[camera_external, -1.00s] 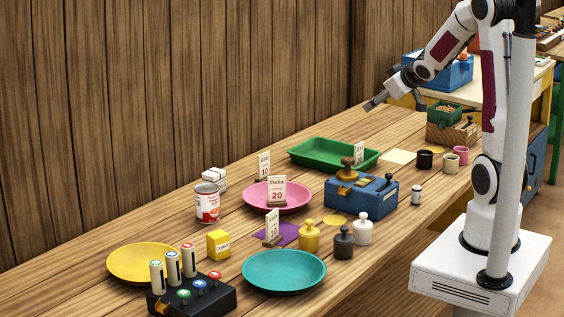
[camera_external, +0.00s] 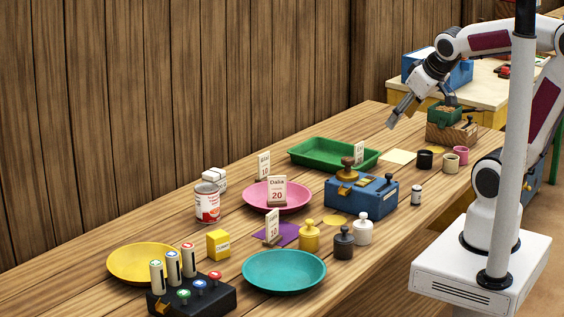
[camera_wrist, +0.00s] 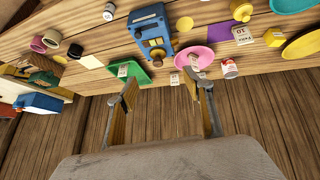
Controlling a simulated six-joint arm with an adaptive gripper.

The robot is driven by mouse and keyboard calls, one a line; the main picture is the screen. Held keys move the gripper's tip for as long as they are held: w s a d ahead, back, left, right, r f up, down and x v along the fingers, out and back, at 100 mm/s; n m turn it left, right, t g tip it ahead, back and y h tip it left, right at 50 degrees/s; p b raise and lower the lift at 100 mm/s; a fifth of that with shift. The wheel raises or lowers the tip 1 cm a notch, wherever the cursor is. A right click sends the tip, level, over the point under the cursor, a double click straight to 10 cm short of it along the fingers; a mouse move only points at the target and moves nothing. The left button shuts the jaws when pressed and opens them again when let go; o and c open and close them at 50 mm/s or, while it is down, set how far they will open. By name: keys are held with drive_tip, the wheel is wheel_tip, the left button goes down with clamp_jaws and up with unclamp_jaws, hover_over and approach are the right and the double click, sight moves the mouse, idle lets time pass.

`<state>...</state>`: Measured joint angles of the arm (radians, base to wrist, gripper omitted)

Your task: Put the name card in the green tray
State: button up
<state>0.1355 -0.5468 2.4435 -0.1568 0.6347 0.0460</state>
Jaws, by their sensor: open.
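Several small white cards stand on the bench. The card reading "Dalia 20" (camera_external: 277,191) stands upright at the pink dish (camera_external: 249,202). Another card (camera_external: 272,226) stands on the purple mat. A third (camera_external: 264,164) is behind the pink dish, and a fourth (camera_external: 359,153) is by the green tray (camera_external: 310,159). I cannot tell which one the task means. My gripper (camera_external: 396,119) is open and empty, above the back of the bench, beyond the tray. In the wrist view its fingers (camera_wrist: 168,100) are apart with nothing between them.
A blue device (camera_external: 350,203) with a brass knob stands in front of the tray. Weights, a teal dish (camera_external: 284,272), a yellow dish (camera_external: 128,258) and a can (camera_external: 207,205) are nearer. Cups (camera_external: 425,160) and a wooden box (camera_external: 452,132) are at the right. A plank wall runs behind.

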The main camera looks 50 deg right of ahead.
drive_tip(key=s+a+f+n+g+y, duration=0.1)
drive_tip(key=s+a+y, duration=0.1)
drive_tip(key=s+a, duration=0.4)
drive_tip(key=shift+s+a, duration=0.35)
drive_tip(key=shift+s, duration=0.8)
